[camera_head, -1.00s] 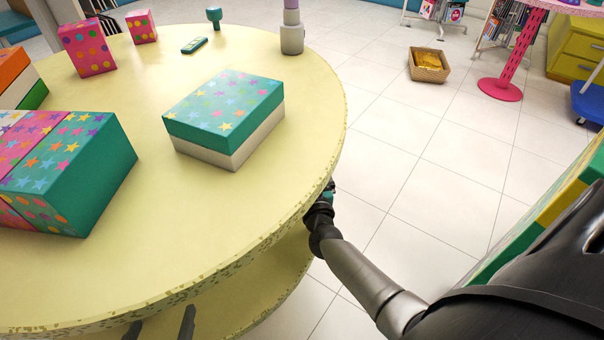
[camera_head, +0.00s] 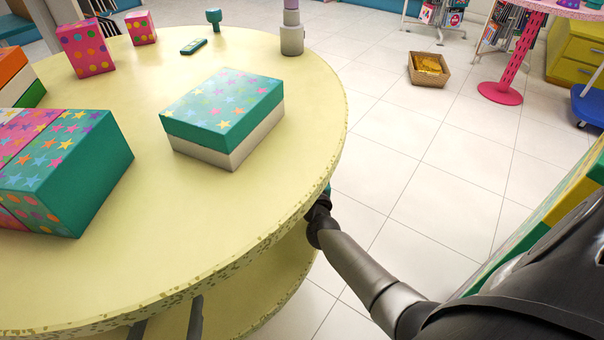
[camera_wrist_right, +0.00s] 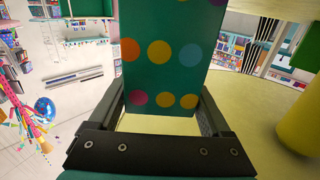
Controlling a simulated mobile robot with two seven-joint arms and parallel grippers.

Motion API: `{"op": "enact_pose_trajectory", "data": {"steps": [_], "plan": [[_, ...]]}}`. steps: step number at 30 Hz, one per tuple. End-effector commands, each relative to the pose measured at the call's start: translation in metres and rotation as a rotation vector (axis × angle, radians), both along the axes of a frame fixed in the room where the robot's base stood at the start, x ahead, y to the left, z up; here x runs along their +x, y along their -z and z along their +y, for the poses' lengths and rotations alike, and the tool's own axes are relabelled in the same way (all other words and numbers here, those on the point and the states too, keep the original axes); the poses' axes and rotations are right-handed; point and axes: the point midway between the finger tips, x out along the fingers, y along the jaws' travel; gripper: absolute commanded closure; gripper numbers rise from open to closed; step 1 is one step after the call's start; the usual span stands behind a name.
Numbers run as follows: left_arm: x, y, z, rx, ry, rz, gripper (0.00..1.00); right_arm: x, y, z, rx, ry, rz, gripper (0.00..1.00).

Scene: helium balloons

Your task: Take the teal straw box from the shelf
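The teal straw box (camera_wrist_right: 165,60), with coloured dots on its face, fills the middle of the right wrist view. My right gripper (camera_wrist_right: 162,112) has a finger close against each side of it and looks shut on it. In the head view my right gripper (camera_head: 322,204) is at the table's right edge, partly hidden by the tabletop; a sliver of teal shows beside it. My left gripper (camera_head: 166,322) shows only as two dark, spread fingers below the table's front edge, with nothing seen between them.
The round yellow table (camera_head: 230,220) has a lower shelf (camera_head: 255,300). A yellow column (camera_wrist_right: 300,125) stands right in the wrist view.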

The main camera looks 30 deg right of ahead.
Motion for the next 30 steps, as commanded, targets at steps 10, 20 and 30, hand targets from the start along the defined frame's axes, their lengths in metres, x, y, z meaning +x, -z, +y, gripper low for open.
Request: {"op": "enact_pose_trajectory", "data": {"steps": [10, 20, 30], "plan": [[-0.0001, 0.0004, 0.0003, 0.002, 0.000, 0.002, 0.00, -0.0002, 0.0001, 0.0001, 0.000, 0.000, 0.000, 0.58], [-0.0001, 0.0004, 0.0004, 0.002, 0.000, 0.002, 0.00, 0.0001, -0.0006, 0.0000, -0.001, 0.000, -0.002, 0.90], [0.0010, -0.0009, 0.0011, 0.007, 0.000, 0.010, 0.00, 0.0000, -0.0020, 0.0001, 0.000, 0.000, -0.001, 0.90]]}}
